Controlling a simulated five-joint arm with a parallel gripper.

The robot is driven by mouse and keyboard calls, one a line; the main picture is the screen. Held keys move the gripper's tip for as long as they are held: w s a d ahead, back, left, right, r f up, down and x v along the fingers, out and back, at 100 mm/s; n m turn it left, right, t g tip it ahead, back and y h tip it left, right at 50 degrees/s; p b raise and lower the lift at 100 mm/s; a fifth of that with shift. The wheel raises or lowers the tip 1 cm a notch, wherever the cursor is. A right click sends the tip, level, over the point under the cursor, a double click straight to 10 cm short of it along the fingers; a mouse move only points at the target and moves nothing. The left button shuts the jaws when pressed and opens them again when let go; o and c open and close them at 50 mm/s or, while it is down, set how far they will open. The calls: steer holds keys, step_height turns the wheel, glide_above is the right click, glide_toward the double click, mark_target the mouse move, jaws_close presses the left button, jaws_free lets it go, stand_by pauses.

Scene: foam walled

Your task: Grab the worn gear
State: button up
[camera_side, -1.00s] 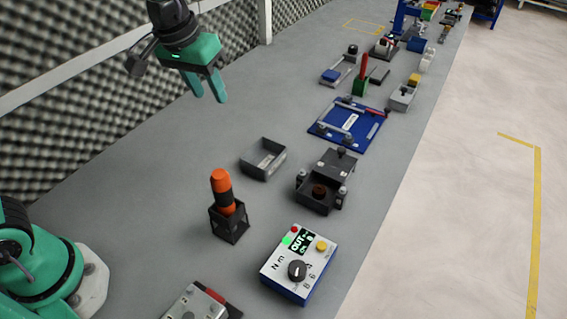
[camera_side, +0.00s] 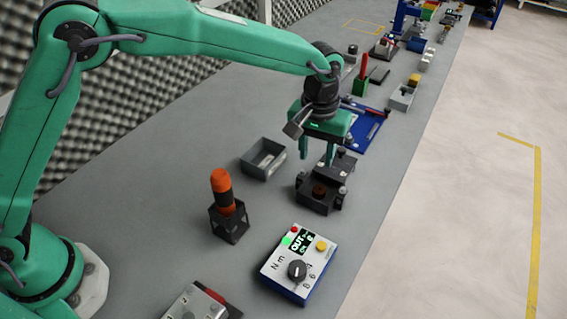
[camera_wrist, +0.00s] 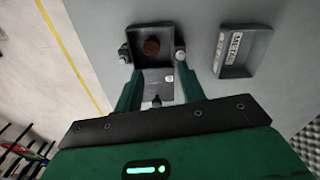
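The worn gear (camera_wrist: 152,46) is a small brown round piece inside a dark open box (camera_wrist: 133,36), at the top middle of the wrist view. In the side view the gear (camera_side: 319,191) shows as a brown disc in the same black box (camera_side: 312,204). My gripper (camera_side: 316,155) hangs pointing down above the rear part of the box, its two green fingers apart. In the wrist view the fingers of my gripper (camera_wrist: 154,75) stand either side of the box's grey plate, with nothing between them at the tips. Exact height is hard to tell.
A grey tray labelled METAL (camera_wrist: 236,50) lies beside the box; it also shows in the side view (camera_side: 253,166). An orange-handled tool in a black stand (camera_side: 227,218) and a control box with a dial (camera_side: 297,267) stand nearer. A blue fixture board (camera_side: 372,128) lies behind.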

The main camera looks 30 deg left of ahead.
mark_target(319, 189)
steer(key=shift+d+f, duration=0.9)
steer(key=shift+f, duration=1.4)
steer(key=shift+f, duration=2.6)
steer(key=c, duration=0.8)
steer(key=shift+r, duration=0.2)
